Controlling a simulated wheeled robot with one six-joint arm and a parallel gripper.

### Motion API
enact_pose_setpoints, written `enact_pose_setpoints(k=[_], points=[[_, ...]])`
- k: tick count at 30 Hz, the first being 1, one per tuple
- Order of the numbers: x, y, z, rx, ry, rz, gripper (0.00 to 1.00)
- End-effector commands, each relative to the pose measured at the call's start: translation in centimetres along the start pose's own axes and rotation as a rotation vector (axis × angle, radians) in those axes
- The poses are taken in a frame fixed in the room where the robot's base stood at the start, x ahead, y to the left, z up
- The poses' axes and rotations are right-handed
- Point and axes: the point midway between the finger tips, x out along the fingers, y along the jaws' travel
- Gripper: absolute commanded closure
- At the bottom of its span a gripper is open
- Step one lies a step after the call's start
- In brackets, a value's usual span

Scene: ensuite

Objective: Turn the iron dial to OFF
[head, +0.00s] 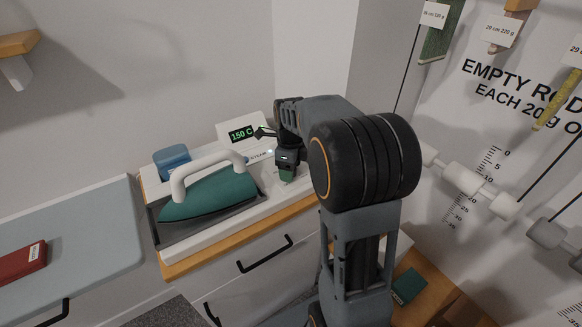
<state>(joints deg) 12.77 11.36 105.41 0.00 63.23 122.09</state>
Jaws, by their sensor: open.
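The teal iron (210,196) with a pale, thick handle (205,168) lies in a dark tray of a white station on the counter. Small lettering shows lower on the panel. My gripper (273,150) is at the right end of this panel, with its jaws apart. I cannot make out the dial; my gripper and wrist cover that part of the panel. Whether a finger touches anything there cannot be told.
A blue block-like object (172,160) stands behind the iron at the left. A light grey board (75,240) with a red item (22,262) is at the left. Drawers with black handles (264,254) are below the counter. The wall and a white column stand close behind my arm.

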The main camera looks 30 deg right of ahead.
Motion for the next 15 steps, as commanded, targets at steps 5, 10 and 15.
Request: enact_pose_setpoints(k=[5, 10, 15], points=[[-0.01, 0.0, 0.01, 0.0, 0.0, 0.0, 0.43], [-0.02, 0.0, 0.01, 0.0, 0.0, 0.0, 0.59], [-0.03, 0.0, 0.01, 0.0, 0.0, 0.0, 0.76]])
